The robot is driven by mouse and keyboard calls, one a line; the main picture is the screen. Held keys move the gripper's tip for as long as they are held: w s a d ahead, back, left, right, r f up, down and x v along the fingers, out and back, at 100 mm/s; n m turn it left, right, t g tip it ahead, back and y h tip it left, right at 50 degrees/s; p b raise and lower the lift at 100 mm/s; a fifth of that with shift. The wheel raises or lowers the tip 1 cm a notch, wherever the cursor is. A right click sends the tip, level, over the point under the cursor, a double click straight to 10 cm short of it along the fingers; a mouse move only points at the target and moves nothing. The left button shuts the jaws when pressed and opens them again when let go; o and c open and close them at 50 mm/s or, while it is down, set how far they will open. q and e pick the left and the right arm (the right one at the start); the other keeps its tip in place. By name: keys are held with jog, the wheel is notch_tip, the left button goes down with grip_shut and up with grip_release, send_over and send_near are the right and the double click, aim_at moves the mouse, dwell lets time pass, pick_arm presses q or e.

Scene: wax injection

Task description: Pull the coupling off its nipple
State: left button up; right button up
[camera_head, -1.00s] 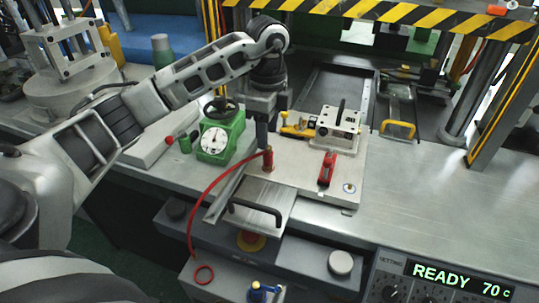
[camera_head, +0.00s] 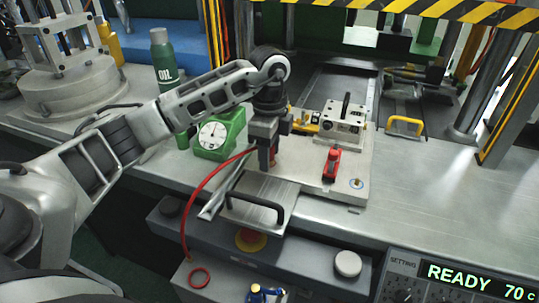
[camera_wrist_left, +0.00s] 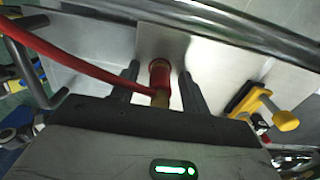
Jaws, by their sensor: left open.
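The red coupling (camera_wrist_left: 159,74), with a brass part, stands between the two fingers of my left gripper (camera_wrist_left: 159,82) in the left wrist view. One finger is on each side, with a gap between finger and coupling. In the head view my left gripper (camera_head: 267,157) is open and points down at the coupling, which it mostly covers. A red hose (camera_head: 206,186) runs from the coupling down to the left and also crosses the left wrist view (camera_wrist_left: 62,62). The nipple is hidden. My right gripper is not in view.
A green dial device (camera_head: 217,134) stands left of the gripper. A red clamp (camera_head: 331,165) and a metal block (camera_head: 343,124) are to the right on the plate. A black handle (camera_head: 254,207) rises in front.

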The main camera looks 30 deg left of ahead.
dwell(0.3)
pick_arm(q)
jog(key=shift+p, duration=0.4)
dwell(0.8)
jog(key=shift+f, duration=0.1)
grip_shut()
jog(key=shift+r, duration=0.2)
jog(key=shift+r+p, duration=2.5)
jog(key=shift+r, duration=0.4)
